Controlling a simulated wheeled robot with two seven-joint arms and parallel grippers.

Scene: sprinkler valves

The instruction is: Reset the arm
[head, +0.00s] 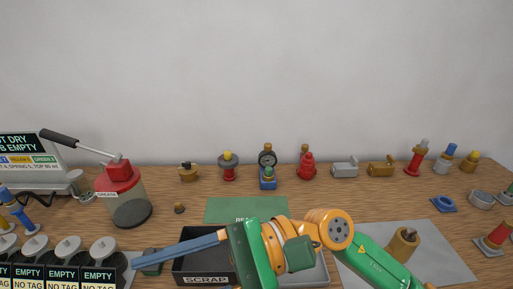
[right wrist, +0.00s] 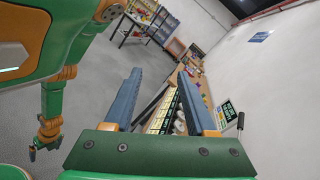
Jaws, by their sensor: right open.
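My right arm comes in from the lower right of the head view. Its gripper (head: 140,262) points left, low over the front of the bench, with the blue fingers seen almost edge-on. In the right wrist view the right gripper (right wrist: 160,76) has its two blue fingers well apart with nothing between them. The fingers are in front of the black SCRAP tray (head: 205,270) in the head view and hide part of it. A green and orange arm of mine hangs at the left of the right wrist view; its left gripper end (right wrist: 38,150) is small and unclear.
Bottles tagged EMPTY (head: 62,262) stand front left, near the fingers. A red-topped grease pot (head: 118,205) with a lever is behind them. A green mat (head: 245,208) lies mid-bench. Several valves line the back. A brass part (head: 403,245) stands on a grey mat (head: 445,265).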

